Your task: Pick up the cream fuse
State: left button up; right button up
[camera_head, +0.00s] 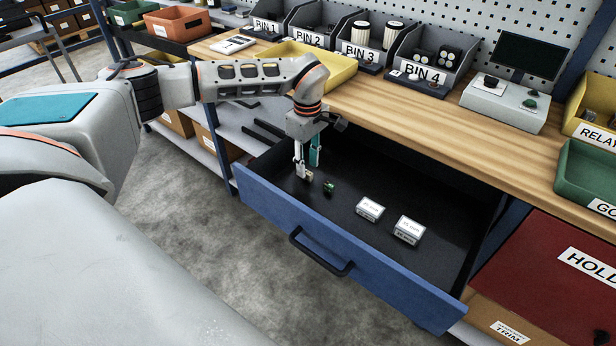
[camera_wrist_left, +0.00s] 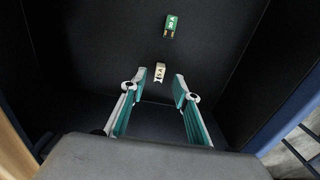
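The cream fuse (camera_wrist_left: 160,72) is small and pale with dark lettering. In the left wrist view it lies just past my left gripper's fingertips (camera_wrist_left: 159,84), in line with the gap between them. The fingers are apart, with space on both sides of the fuse. In the head view my left gripper (camera_head: 309,166) points down into the open drawer, and the cream fuse (camera_head: 308,175) shows by the fingertips, partly hidden. A green fuse (camera_head: 329,187) lies close by; it also shows in the left wrist view (camera_wrist_left: 170,27). My right gripper is not in view.
The open blue drawer (camera_head: 300,225) has a dark floor and raised walls around the gripper. Two small white boxes (camera_head: 369,208) (camera_head: 408,229) lie to the right. The wooden worktop (camera_head: 400,120) overhangs behind, with a yellow tray (camera_head: 335,70) and labelled bins.

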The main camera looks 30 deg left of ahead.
aim_at(308, 172)
pick_arm(q)
notch_tip(308, 172, down, 4)
jog(key=shift+w+f+b, duration=0.1)
jog(key=shift+b, duration=0.2)
grip_shut()
